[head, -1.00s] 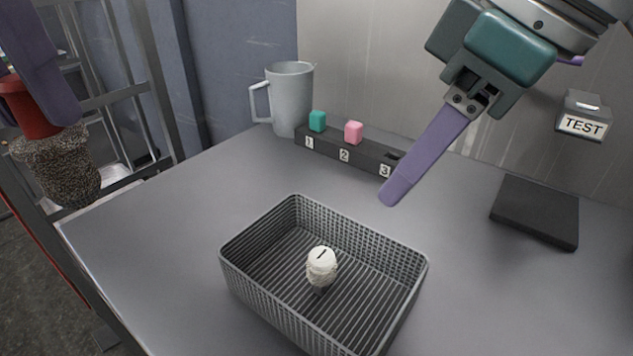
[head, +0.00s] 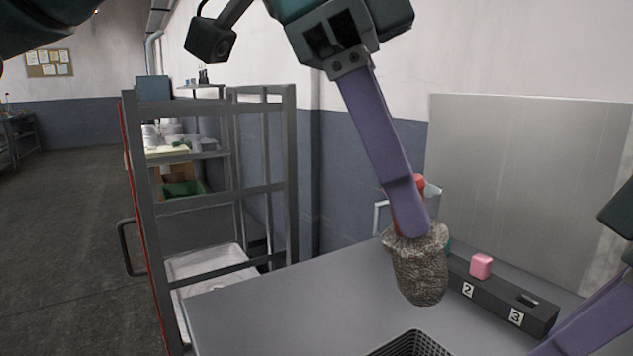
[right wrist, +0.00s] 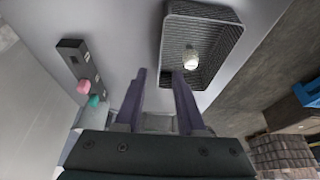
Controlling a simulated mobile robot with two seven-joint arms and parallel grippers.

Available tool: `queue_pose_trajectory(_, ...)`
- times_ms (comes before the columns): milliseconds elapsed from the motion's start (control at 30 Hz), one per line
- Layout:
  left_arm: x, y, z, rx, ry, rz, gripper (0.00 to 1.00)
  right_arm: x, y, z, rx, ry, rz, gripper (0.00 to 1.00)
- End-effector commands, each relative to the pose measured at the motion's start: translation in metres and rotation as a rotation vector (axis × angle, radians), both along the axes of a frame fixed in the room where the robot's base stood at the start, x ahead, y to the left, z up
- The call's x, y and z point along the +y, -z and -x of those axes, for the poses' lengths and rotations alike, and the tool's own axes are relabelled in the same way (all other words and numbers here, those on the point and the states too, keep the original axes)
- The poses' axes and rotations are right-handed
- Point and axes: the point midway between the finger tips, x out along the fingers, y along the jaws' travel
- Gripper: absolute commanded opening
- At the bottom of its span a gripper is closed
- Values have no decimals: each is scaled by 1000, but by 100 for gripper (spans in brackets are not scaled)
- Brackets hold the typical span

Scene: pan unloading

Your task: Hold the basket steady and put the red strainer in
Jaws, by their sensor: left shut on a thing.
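My left gripper (head: 405,222) is shut on the red strainer (head: 418,272) and holds it above the table.
A dark numbered rack (head: 500,298) with a pink block (head: 480,266) stands at the table's back, in front of a metal panel. A grey jug (head: 432,200) is partly hidden behind the strainer. A metal shelf cart (head: 290,170) stands left of the table. The table's left part is clear.

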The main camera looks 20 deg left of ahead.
Motion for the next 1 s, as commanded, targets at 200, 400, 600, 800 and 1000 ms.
queue_pose_trajectory(200,-22,-3,-3,-1,243,54,0,0,0,0,0,0,0,39)
queue_pose_trajectory(400,-25,-4,-4,-3,299,63,0,0,0,0,0,0,0,39)
queue_pose_trajectory(600,-25,-4,-4,-4,298,62,0,5,14,-3,4,0,-2,39)
queue_pose_trajectory(800,-25,-4,-4,-4,296,62,0,17,50,-11,5,0,0,39)
queue_pose_trajectory(1000,-25,-4,-4,-4,295,61,0,29,85,-20,2,1,1,39)
